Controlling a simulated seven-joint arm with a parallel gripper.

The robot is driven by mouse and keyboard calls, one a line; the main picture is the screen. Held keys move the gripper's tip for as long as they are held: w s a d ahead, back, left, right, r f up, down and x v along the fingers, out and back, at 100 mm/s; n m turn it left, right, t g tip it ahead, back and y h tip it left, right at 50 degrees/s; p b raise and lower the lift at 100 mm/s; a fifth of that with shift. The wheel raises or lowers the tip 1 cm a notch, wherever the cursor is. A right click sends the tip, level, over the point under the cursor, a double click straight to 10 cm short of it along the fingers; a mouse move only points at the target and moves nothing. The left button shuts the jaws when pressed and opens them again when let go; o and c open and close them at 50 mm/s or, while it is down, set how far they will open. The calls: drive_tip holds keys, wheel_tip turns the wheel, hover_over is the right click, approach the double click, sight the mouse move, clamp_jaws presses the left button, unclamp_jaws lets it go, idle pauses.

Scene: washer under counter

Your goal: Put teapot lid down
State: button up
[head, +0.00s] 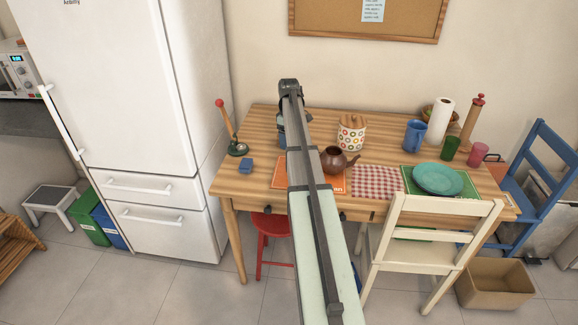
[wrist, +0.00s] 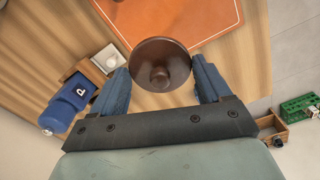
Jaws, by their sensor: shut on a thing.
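The teapot lid (wrist: 160,55) is a dark brown disc with a round knob, seen from above in the wrist view. My gripper (wrist: 161,85) has its blue fingers on either side of the lid and is shut on it. The lid is over the wooden table, near an orange placemat (wrist: 180,18); its height above the table is hard to tell. In the head view, the brown teapot (head: 335,160) stands upright on the table just right of my arm, with its top opening dark and uncovered. My arm hides the gripper's fingers and the lid there.
A patterned jar (head: 351,135) stands behind the teapot. A checked cloth (head: 377,181) and a teal plate (head: 437,179) lie to its right. A small blue block (head: 246,166) lies on the left. In the wrist view, a blue object marked P (wrist: 70,101) is close to the left finger.

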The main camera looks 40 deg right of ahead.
drive_tip(key=shift+w+f, duration=0.1)
drive_tip(key=shift+f, duration=4.85)
drive_tip(key=shift+f, duration=0.15)
drive_tip(key=o, duration=1)
wheel_tip(320, 180, up, 12)
drive_tip(key=shift+r, duration=0.15)
